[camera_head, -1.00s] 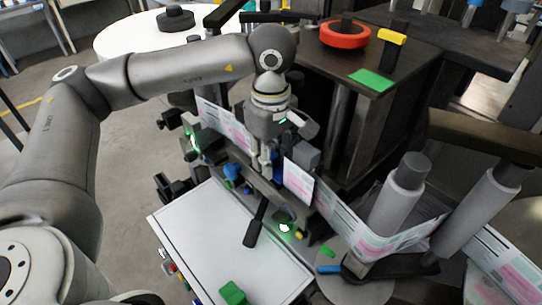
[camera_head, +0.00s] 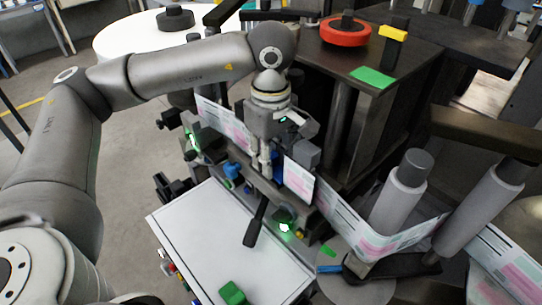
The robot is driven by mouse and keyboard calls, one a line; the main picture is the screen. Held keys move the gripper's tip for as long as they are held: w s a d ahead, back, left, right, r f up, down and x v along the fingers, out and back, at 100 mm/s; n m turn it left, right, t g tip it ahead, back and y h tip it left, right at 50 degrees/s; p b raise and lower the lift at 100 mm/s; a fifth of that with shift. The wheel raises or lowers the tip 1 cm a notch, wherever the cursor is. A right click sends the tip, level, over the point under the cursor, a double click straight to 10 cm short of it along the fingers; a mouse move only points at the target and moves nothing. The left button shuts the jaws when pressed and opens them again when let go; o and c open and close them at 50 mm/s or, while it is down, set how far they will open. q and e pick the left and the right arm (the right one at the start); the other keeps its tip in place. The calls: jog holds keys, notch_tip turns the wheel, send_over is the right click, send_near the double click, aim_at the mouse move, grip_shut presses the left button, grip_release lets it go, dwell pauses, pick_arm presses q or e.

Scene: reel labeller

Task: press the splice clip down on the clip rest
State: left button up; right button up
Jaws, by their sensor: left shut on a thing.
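My left gripper (camera_head: 264,164) points down at the label machine, beside the printed label web (camera_head: 298,180). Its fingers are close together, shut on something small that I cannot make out. A blue part (camera_head: 279,170) shows just right of the fingertips; I cannot tell whether it is the splice clip or part of the machine. The clip rest is not clearly distinguishable, as the gripper covers the spot beneath it. My right gripper is not in view.
A black lever (camera_head: 255,224) sticks out over the white worktop (camera_head: 205,235). A blue knob (camera_head: 232,172) is left of the fingers. Grey rollers (camera_head: 398,195) guide the web at the right. A green block (camera_head: 232,293) lies at the worktop's front.

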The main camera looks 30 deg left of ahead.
pick_arm(q)
jog(key=shift+f+b, duration=0.25)
jog(key=shift+b, duration=0.55)
dwell(1.1)
jog(key=o, duration=1)
notch_tip(320, 180, up, 8)
jog(key=shift+f, duration=0.25)
jog(key=shift+f, duration=0.1)
dwell(0.4)
